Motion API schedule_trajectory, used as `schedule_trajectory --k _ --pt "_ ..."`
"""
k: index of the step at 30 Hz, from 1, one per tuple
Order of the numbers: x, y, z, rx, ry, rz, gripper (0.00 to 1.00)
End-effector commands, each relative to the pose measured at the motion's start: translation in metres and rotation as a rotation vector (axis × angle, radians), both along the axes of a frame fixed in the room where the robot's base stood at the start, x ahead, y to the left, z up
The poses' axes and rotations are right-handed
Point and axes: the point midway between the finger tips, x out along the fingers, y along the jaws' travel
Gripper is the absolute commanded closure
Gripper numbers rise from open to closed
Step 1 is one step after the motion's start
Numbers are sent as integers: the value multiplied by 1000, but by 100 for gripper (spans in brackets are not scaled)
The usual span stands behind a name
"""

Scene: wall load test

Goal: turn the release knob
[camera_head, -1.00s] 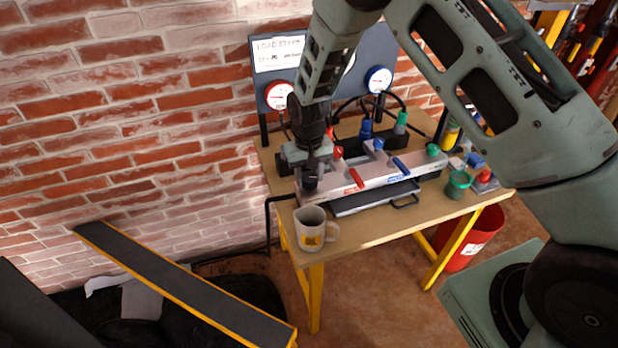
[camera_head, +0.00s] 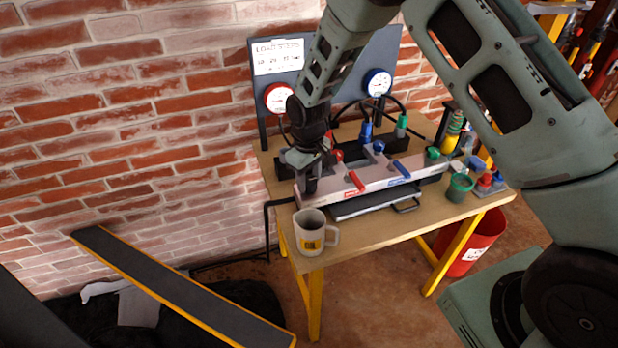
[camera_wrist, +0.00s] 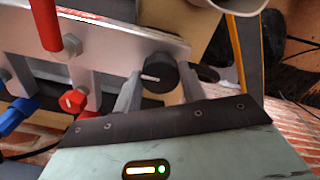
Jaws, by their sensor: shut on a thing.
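The black round knob (camera_wrist: 160,74) has a white pointer line and sits at the end of the grey manifold block (camera_wrist: 120,38). In the wrist view, one finger of my gripper (camera_wrist: 159,80) is on each side of the knob, and the gripper is shut on it. The pointer line points left in that view. In the head view, my gripper (camera_head: 309,186) reaches down to the left end of the manifold block (camera_head: 335,190). It hides the knob there.
A mug (camera_head: 311,233) stands at the table's front left corner, close to my gripper. Red (camera_head: 355,181) and blue (camera_head: 401,168) levers are on the block. Two gauges (camera_head: 279,98) hang on the panel behind. A green cup (camera_head: 460,187) stands at right.

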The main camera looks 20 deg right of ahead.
Motion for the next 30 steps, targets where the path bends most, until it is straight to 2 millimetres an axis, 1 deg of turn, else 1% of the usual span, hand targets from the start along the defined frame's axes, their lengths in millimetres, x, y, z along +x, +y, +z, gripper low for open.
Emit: schedule_trajectory --k 9,10,11,12,20,23,26,29,30 --pt "1 0 1 0 -1 3 82" --pt "1 0 1 0 -1 3 51" --pt "1 0 1 0 -1 3 42" --pt "0 0 1 0 -1 3 37" --pt "0 0 1 0 0 1 37" --pt "1 0 5 0 -1 1 37" --pt "1 1 17 1 -4 1 37" --pt "1 1 37 1 -6 1 37" --pt "1 1 46 1 -6 1 37"
